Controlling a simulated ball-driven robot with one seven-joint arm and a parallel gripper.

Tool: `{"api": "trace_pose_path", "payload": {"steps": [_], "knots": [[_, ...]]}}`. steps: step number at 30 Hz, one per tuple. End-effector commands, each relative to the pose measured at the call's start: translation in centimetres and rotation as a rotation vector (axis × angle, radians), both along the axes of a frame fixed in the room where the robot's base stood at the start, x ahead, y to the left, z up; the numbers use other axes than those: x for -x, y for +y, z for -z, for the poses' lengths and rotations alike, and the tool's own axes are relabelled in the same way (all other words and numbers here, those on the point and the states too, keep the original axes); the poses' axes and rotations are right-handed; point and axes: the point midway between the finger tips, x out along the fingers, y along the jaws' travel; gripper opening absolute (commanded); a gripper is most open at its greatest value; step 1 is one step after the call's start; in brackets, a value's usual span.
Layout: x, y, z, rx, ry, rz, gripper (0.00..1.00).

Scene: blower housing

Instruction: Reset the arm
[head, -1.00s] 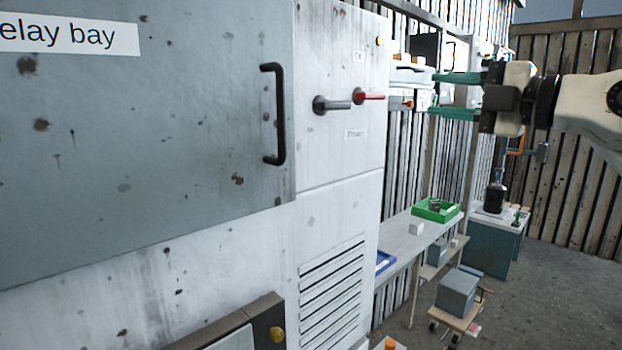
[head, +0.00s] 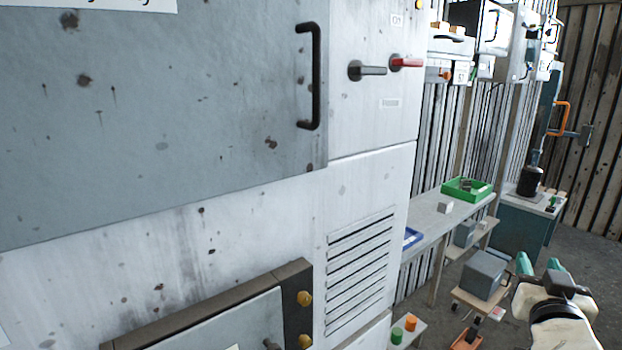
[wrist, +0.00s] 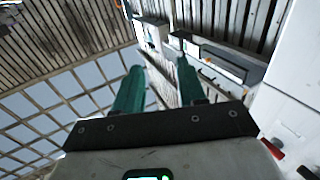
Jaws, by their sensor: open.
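My gripper (head: 540,266) is at the lower right of the head view, with its green fingers pointing away and upward. The fingers are apart with nothing between them. In the wrist view my gripper (wrist: 160,88) shows two green fingers spread open, with the slatted wall and roof windows beyond. It touches nothing that I can see. My pale arm link runs down out of the head view below it.
A large grey cabinet door (head: 160,120) with a black handle (head: 310,75) fills the left. Two levers, one with a red grip (head: 406,63), stick out beside it. A bench (head: 440,225) with a green tray (head: 467,190) and a cart with a grey box (head: 483,275) stand to the right.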

Motion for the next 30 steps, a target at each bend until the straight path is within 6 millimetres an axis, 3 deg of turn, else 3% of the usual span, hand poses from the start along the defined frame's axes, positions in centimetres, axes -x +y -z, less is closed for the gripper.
{"api": "trace_pose_path", "payload": {"steps": [1, 6, 11, 15, 19, 24, 27, 30], "knots": [[1.0, 0.7, 3.7, -0.052, 0.087, -0.002, 0.4], [5.6, 2.8, 14.3, -0.187, 0.382, -0.018, 0.4], [11.8, 5.7, 23.0, -0.283, 0.673, -0.068, 0.4], [18.8, 8.4, 29.2, -0.343, 0.941, -0.136, 0.4], [25.7, 10.5, 33.0, -0.381, 1.174, -0.212, 0.4], [32.4, 11.9, 35.3, -0.403, 1.388, -0.294, 0.4], [34.4, 12.3, 35.7, -0.408, 1.448, -0.32, 0.4], [35.0, 12.4, 35.8, -0.409, 1.47, -0.329, 0.4]]}}
